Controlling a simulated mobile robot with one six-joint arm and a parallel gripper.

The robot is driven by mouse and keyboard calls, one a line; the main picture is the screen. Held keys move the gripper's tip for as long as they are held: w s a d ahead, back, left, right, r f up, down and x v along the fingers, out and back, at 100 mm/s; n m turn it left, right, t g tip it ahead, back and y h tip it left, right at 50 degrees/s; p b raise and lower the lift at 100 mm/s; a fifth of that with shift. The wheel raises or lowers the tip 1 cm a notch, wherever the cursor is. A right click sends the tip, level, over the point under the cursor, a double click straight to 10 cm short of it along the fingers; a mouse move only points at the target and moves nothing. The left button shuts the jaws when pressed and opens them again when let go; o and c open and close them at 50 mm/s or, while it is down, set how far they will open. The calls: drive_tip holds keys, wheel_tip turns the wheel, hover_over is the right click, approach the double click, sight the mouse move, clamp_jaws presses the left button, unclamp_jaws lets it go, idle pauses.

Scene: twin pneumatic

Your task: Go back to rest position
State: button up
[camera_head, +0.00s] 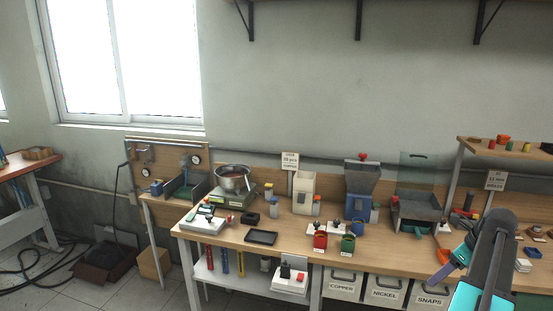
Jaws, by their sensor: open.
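My gripper (439,277) shows at the lower right, at the end of my dark and teal arm.
Labelled bins (384,290) sit below.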

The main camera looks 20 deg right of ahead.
drive_tip(key=w+a+f+n+g+y, duration=0.1)
drive_tip(key=w+a+f+n+y, duration=0.1)
drive_tip(key=w+a+f, duration=0.65)
drive_tip(key=w+a+f+n+g+y+b, duration=0.1)
drive_tip(key=w+a+f+n+g, duration=0.15)
drive_tip(key=a+f, duration=0.95)
drive_tip(key=w+a+f+n+g+y, duration=0.1)
drive_tip(key=a+f+n+g, duration=0.15)
drive_tip(key=a+f, duration=0.95)
drive_tip(key=s+a+f+n+g+h, duration=0.15)
drive_tip(key=s+a+f+n, duration=0.3)
drive_tip(key=a, duration=0.55)
drive_tip(key=s+a+f+n+g, duration=0.25)
drive_tip(key=s+a+f, duration=0.3)
drive_tip(key=a, duration=0.45)
drive_tip(key=s+a+f+n+h, duration=0.1)
drive_tip(key=s+f+n+h, duration=0.1)
drive_tip(key=s+f+n, duration=0.2)
drive_tip(key=s+a+f+n+h, duration=0.1)
drive_tip(key=s+f+n, duration=0.3)
drive_tip(key=s+n, duration=0.6)
drive_tip(key=a+n+b, duration=0.1)
drive_tip(key=n, duration=0.4)
drive_tip(key=shift+a+n+h, duration=0.15)
drive_tip(key=shift+n+h, duration=0.15)
drive_tip(key=shift+h, duration=0.05)
